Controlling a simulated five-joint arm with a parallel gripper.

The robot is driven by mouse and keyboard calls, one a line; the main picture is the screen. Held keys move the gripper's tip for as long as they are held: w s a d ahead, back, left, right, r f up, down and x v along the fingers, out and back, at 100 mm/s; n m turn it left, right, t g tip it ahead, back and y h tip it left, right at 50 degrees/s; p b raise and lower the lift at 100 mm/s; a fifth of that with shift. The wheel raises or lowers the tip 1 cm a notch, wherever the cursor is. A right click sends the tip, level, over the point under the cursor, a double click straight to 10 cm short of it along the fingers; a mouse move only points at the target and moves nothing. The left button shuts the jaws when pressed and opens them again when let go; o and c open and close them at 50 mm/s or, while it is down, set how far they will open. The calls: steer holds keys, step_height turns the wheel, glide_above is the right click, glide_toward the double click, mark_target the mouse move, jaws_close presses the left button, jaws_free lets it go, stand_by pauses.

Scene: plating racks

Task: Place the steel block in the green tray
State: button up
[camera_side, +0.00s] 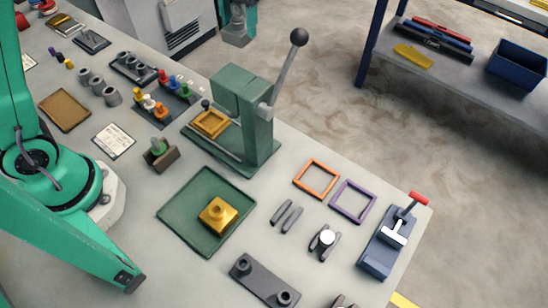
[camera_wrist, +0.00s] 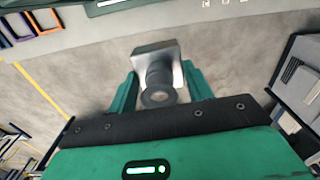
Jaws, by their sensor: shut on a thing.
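The steel block (camera_wrist: 150,52), a grey square block with a round knob, sits between the two teal fingers of my gripper (camera_wrist: 160,85) in the wrist view. My gripper is shut on it. In the side view my gripper (camera_side: 238,22) shows at the top edge, with the grey steel block (camera_side: 237,38) at its tips, held up and apart from the green tray. The green tray (camera_side: 180,213) lies flat on the bench in the middle. A brass block (camera_side: 218,214) with a round knob sits in it, right of its centre.
A green lever press (camera_side: 245,115) with a tall handle stands behind the tray. An orange frame (camera_side: 301,187), a purple frame (camera_side: 336,205) and a blue clamp (camera_side: 378,252) lie to the right. A dark rack (camera_side: 264,284) lies in front. The tray's left half is clear.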

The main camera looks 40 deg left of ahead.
steer(key=s+a, duration=0.4)
steer(key=a, duration=0.3)
step_height(320, 180, up, 18)
steer(key=s+d+m, duration=0.1)
steer(key=s+d, duration=0.2)
steer(key=d, duration=1.7)
steer(key=s+d, duration=1.4)
steer(key=d, duration=0.4)
step_height(320, 180, down, 25)
steer(key=shift+w, duration=0.15)
steer(key=shift+w+f, duration=0.15)
steer(key=w+a+f, duration=0.1)
steer(key=w+f, duration=0.1)
steer(key=w, duration=0.1)
steer(key=w+a+f, duration=0.1)
steer(key=w+f, duration=0.1)
steer(key=w, duration=0.2)
steer(key=w+f, duration=0.2)
steer(key=w, duration=0.2)
steer(key=shift+a+f, duration=0.4)
